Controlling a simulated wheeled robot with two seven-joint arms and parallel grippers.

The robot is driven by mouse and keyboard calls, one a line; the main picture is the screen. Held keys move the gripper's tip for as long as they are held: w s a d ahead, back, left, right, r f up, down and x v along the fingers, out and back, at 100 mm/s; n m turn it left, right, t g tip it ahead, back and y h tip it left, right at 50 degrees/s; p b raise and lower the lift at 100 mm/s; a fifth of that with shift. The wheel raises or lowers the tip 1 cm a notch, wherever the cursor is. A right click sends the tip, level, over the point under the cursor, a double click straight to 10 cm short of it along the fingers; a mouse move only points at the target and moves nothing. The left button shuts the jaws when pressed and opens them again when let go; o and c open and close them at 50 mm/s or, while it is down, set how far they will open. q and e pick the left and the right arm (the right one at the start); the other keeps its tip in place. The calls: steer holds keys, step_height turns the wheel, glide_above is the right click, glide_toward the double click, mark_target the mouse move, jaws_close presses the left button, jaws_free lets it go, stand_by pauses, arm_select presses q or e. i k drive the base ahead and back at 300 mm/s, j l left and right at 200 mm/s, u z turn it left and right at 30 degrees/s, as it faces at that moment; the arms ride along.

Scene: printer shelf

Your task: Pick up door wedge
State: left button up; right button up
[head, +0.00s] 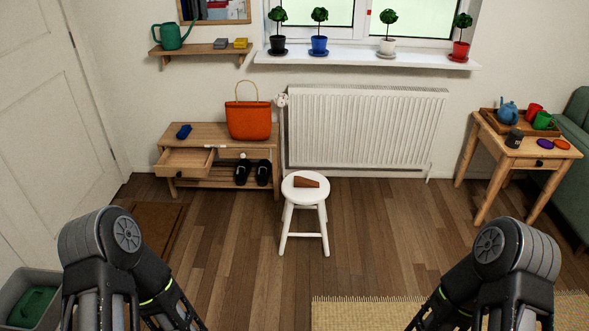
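A brown wooden door wedge (307,182) lies on the seat of a white round stool (303,196), in the middle of the head view, in front of the radiator. Nothing touches the wedge except the stool seat. My two arms show at the lower left and lower right of the head view, well short of the stool. Both grippers are out of the picture, so their state is hidden.
A wooden bench (209,138) with an open drawer (187,162), orange bag (249,120) and black shoes (263,172) stands behind left of the stool. A side table (492,150) is at right. A rug (370,312) lies in front. The floor around the stool is clear.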

mark_target(299, 182)
steer(key=i+l, duration=0.25)
steer(key=i, duration=0.25)
steer(key=i+l, duration=0.25)
steer(key=i, duration=0.25)
steer(key=i+l, duration=0.25)
steer(key=i, duration=0.25)
steer(key=i+l, duration=0.25)
steer(key=i, duration=0.25)
steer(key=i+l, duration=0.25)
steer(key=i, duration=0.25)
steer(key=i+l, duration=0.25)
steer(key=i, duration=0.25)
